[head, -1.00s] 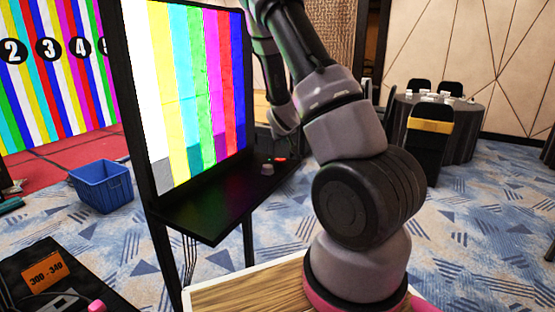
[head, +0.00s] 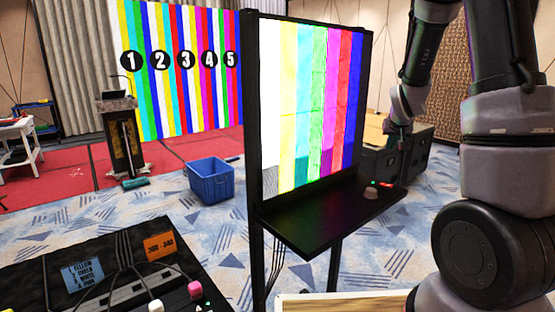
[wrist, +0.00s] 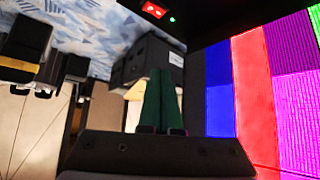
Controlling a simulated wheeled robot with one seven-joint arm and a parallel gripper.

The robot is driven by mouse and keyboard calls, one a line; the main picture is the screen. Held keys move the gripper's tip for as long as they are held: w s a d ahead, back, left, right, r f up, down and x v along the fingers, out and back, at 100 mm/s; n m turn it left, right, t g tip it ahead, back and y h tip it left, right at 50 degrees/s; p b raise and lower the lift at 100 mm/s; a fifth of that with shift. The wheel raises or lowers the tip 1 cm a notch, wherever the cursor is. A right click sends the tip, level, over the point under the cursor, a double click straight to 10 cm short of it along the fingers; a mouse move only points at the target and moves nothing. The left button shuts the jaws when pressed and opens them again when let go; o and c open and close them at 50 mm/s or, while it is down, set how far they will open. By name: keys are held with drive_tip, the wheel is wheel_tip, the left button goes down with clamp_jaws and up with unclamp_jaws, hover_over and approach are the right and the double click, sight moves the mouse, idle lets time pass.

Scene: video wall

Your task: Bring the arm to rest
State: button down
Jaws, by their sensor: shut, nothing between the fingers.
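My arm stands at the right of the head view, bent, with its forearm hanging down behind the upper links. My gripper (head: 391,126) is small and dark there, right of the screen stand and above the level of its shelf. In the wrist view my gripper (wrist: 161,85) shows two dark green fingers side by side, shut and empty. Nothing visibly touches the fingers.
The colour-bar screen (head: 318,110) has a black shelf (head: 320,222) with a grey knob (head: 371,193) and a red-lit part (head: 386,184). A blue crate (head: 210,184) and a lectern (head: 122,140) stand left. Dark cases (head: 411,155) stand behind my gripper.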

drive_tip(key=s+a+r+m+y, duration=0.1)
drive_tip(key=s+a+r+y, duration=0.1)
drive_tip(key=s+a+r, duration=0.35)
drive_tip(key=s+a+r+y, duration=0.1)
drive_tip(key=s+a+r, duration=0.1)
drive_tip(key=s+r, duration=0.55)
drive_tip(key=s+a+r, duration=0.2)
drive_tip(key=s+a, duration=0.1)
drive_tip(key=s, duration=0.5)
drive_tip(key=s+a+r+g+y, duration=0.1)
drive_tip(key=s+a+r, duration=0.1)
drive_tip(key=s, duration=0.7)
drive_tip(key=shift+a+r, duration=0.4)
drive_tip(key=shift+a, duration=0.1)
